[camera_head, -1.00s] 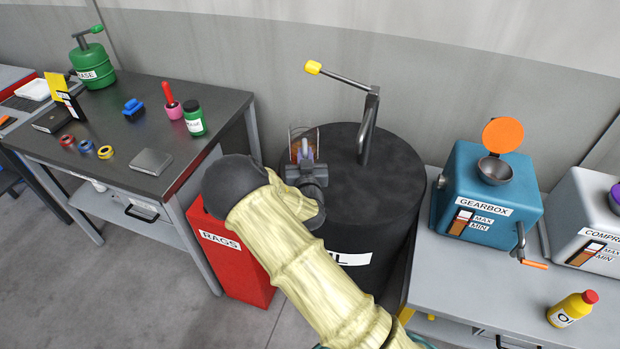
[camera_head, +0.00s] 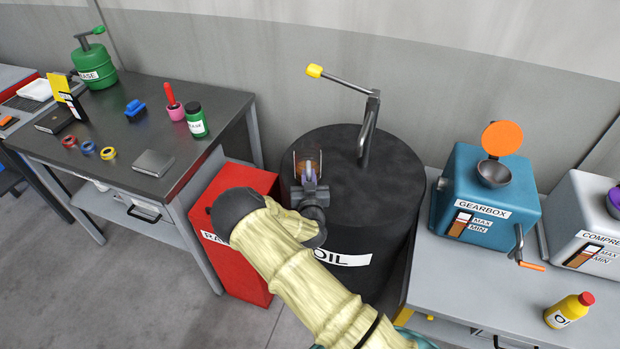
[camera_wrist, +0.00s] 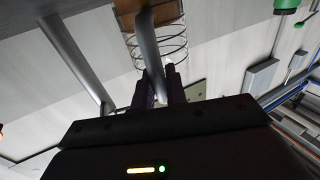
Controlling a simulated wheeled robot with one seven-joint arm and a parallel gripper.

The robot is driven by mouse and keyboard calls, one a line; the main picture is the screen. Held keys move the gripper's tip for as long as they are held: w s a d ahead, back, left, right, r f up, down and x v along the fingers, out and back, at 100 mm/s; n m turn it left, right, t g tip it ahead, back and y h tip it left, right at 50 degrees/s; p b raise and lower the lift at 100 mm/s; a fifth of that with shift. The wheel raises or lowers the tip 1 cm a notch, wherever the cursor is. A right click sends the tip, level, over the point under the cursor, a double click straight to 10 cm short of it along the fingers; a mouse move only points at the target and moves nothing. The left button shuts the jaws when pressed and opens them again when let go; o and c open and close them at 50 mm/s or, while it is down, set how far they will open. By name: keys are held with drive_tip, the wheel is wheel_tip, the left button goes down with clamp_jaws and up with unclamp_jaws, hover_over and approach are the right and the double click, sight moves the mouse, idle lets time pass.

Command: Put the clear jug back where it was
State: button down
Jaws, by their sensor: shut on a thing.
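The clear jug (camera_head: 308,158) is see-through with brown in its lower part. In the head view it shows at the left part of the black oil drum's (camera_head: 390,200) top. I cannot tell whether it rests there or hangs just above. My gripper (camera_head: 309,180) is on its near side and shut on it. In the wrist view the gripper fingers (camera_wrist: 163,88) close at the grey handle, and the jug (camera_wrist: 168,42) shows dark ring marks behind it. My gripper and wrist hide part of the jug.
The drum's crank with a yellow knob (camera_head: 314,71) rises right of the jug. A red rags bin (camera_head: 240,181) stands left of the drum. A dark workbench (camera_head: 120,161) is at left; a bench with a blue gearbox box (camera_head: 487,205) is at right. The drum top's right part is clear.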

drive_tip(key=shift+f, duration=0.35)
drive_tip(key=shift+s+a+f, duration=0.15)
drive_tip(key=shift+s+a, duration=0.1)
drive_tip(key=shift+a, duration=0.25)
drive_tip(key=shift+d+f, duration=0.1)
drive_tip(key=shift+f, duration=0.05)
drive_tip(key=c, duration=1.4)
unclamp_jaws()
drive_tip(key=shift+d, duration=0.1)
